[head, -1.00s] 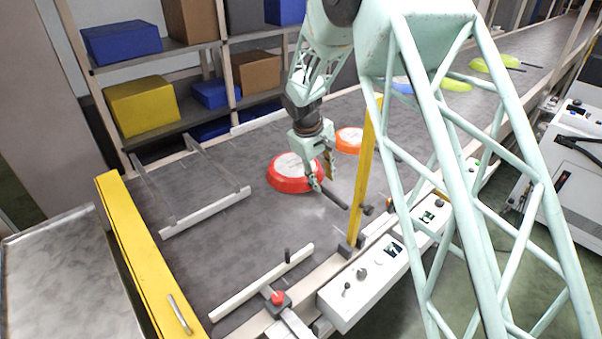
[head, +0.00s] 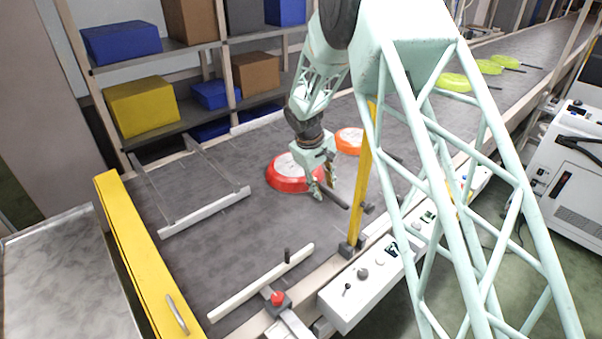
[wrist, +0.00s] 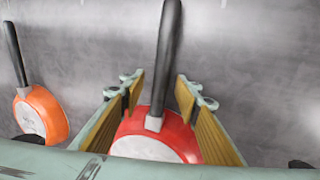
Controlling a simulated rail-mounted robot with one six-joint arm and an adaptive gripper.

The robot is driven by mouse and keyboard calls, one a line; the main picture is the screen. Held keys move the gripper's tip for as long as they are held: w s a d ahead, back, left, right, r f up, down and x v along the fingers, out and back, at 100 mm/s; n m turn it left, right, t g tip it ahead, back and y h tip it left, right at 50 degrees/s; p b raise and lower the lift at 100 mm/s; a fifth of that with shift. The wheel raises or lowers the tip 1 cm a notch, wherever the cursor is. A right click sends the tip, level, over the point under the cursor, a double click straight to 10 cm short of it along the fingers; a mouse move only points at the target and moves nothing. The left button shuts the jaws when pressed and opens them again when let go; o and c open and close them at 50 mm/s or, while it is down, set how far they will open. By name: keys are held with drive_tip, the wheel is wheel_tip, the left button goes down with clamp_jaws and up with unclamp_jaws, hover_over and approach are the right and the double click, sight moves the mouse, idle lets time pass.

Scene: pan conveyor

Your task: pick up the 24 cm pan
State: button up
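A red pan (head: 283,180) lies on the grey conveyor, with a pale disc on its upper face and a dark handle pointing to the lower right. Its size marking is not readable, so I cannot tell its diameter. My gripper (head: 324,184) is low over the handle side of this pan. In the wrist view my gripper (wrist: 160,92) is open, with one yellow-padded finger on each side of the red pan's handle (wrist: 168,55) near its root. Gaps show between the handle and both pads. The red pan's body (wrist: 178,132) is partly hidden by the gripper.
An orange pan (head: 348,136) lies just behind the red one. Several yellow-green pans (head: 453,82) lie farther up the belt. A yellow post (head: 361,185) stands close right of the gripper. White guide rails (head: 205,212) and a yellow end bar (head: 140,255) border the clear near belt.

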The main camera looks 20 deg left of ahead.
drive_tip(key=shift+c, duration=0.9)
clamp_jaws()
drive_tip(key=shift+r, duration=0.2)
